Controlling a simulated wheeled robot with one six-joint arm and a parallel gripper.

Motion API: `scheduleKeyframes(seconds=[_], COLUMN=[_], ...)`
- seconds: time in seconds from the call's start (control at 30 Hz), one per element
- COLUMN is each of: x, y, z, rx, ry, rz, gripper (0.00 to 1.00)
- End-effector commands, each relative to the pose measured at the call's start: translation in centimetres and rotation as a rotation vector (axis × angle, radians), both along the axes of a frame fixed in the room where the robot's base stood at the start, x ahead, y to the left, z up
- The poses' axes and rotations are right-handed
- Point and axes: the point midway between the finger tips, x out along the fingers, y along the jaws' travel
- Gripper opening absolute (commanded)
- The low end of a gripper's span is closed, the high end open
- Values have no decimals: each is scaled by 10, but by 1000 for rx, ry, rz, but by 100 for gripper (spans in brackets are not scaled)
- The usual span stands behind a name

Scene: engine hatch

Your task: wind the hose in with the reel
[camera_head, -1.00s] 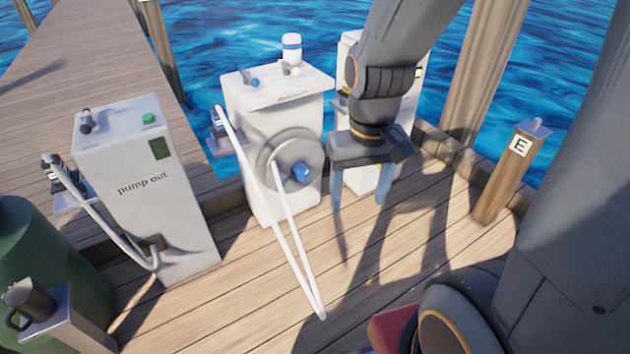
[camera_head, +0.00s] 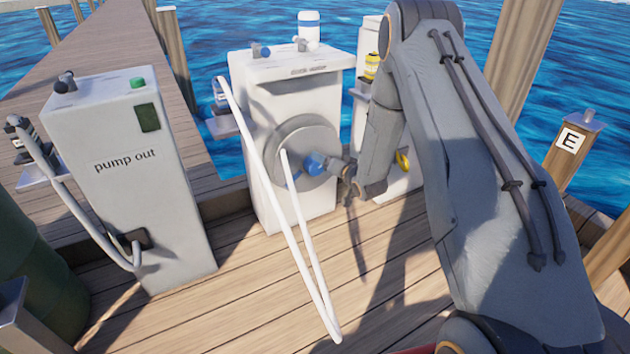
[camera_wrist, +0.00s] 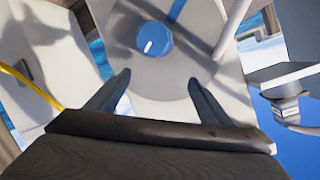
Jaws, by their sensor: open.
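The grey round reel (camera_head: 303,150) is on the front of the white dock cabinet (camera_head: 265,195), with a blue crank knob (camera_head: 313,163) on its face. The white hose (camera_head: 300,262) hangs in a long loop from the reel to the deck and back up to a side holder. My gripper (camera_wrist: 157,93) is open, its two fingers pointing toward the reel. The knob also shows in the wrist view (camera_wrist: 155,40), just beyond and between the fingertips, with nothing held. In the head view my wrist hides part of the fingers.
A white pump-out cabinet (camera_head: 125,190) with its own hose stands at left. Another white cabinet (camera_head: 368,95) with a yellow hose is close behind my arm. Deck boards in front are mostly clear.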

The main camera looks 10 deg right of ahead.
Motion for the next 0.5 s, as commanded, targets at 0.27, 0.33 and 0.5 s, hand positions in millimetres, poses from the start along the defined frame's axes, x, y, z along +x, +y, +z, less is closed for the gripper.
scheduleKeyframes(seconds=[0.27,0.33,0.5], x=[16,16,23], y=[6,7,11], z=[-80,-86,-89], rx=[194,217,237], ry=[-199,-222,-243], rz=[57,67,75], gripper=[74,74,74])
